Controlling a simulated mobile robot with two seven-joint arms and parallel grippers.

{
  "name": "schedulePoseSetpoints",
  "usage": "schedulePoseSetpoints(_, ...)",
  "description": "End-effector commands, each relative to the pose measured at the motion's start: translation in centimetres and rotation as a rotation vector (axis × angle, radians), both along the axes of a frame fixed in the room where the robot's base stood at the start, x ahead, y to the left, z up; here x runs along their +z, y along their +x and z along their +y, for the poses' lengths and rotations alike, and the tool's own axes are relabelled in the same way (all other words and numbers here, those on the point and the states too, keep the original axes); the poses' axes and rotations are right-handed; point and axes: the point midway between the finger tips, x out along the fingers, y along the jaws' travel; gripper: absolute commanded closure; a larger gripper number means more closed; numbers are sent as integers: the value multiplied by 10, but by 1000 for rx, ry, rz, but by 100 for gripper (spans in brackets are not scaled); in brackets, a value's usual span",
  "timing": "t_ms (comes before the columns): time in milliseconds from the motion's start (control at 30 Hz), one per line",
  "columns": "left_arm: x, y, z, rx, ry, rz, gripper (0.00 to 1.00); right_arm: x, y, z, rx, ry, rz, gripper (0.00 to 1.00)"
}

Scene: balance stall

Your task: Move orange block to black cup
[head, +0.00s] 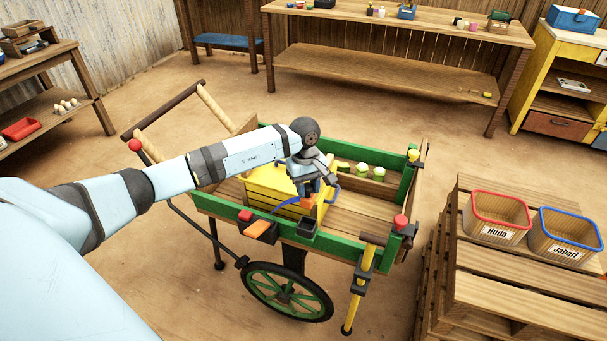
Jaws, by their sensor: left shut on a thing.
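My left gripper (308,196) is above the near side of the cart, in front of the yellow box. It is shut on a small orange block (306,203). A black cup (307,228), dark and square, is at the cart's near green edge, just below the held block. A gap shows between the block and the cup. Left of it is another dark holder (268,236) with an orange patch; I cannot tell whether that is a block. My right gripper is out of view.
The green-sided cart (350,250) holds a yellow box (268,185) and several light green-topped items at its far side. A blue curved part (287,204) is close to my gripper. Red (498,213) and blue-rimmed (567,237) baskets stand on crates at the right.

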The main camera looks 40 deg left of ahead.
Motion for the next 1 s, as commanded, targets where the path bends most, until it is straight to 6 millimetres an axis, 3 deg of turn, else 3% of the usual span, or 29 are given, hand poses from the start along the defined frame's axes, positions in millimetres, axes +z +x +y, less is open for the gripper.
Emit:
schedulePoseSetpoints(467,-17,-2,-5,-10,-1,0,92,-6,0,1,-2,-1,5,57)
schedulePoseSetpoints(733,-41,-2,-5,-9,-2,-1,92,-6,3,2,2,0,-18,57)
schedulePoseSetpoints(1000,-70,-1,-4,-10,1,-2,92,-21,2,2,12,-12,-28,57)
